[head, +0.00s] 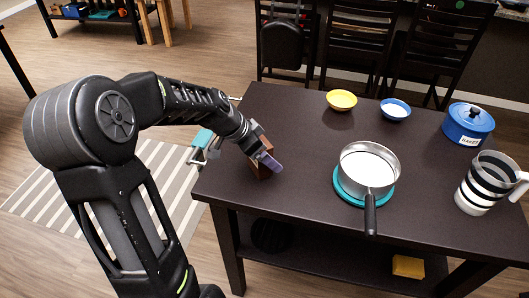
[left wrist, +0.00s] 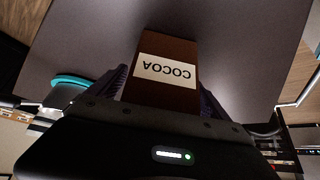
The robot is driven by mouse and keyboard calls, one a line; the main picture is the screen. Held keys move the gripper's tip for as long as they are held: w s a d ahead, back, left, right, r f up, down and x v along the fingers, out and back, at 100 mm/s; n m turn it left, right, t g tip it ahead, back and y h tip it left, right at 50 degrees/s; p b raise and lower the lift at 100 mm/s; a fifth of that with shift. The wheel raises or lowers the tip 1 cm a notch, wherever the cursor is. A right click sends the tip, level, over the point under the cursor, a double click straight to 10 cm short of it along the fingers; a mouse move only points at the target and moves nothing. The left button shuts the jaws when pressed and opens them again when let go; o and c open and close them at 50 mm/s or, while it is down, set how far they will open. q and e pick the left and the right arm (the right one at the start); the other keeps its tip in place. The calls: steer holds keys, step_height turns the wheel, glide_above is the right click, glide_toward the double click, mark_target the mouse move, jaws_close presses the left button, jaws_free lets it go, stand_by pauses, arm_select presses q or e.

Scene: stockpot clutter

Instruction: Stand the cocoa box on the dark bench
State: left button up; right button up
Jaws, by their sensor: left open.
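The brown cocoa box (head: 263,171) appears to stand on the dark table (head: 300,135), near its left end. In the left wrist view the box (left wrist: 160,93) sits between my two fingers, its white COCOA label upside down in the picture. My left gripper (head: 264,157) is open, with its fingers around the upper part of the box. In the head view the gripper covers part of the box. Whether a finger touches it I cannot tell. My right gripper is not in view.
A steel saucepan (head: 369,166) stands on a teal trivet (head: 347,191). A yellow bowl (head: 341,100), a blue bowl (head: 395,109), a blue pot (head: 467,126) and a striped jug (head: 487,184) stand farther right. A dark low bench (head: 100,14) is at the back left.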

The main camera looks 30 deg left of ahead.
arm_select(q)
steer(key=shift+r, duration=0.2)
steer(key=shift+s+a+r, duration=0.15)
steer(key=shift+r, duration=0.05)
steer(key=b+v, duration=0.1)
steer(key=v, duration=1)
steer(key=shift+s+r, duration=0.1)
stand_by(0.3)
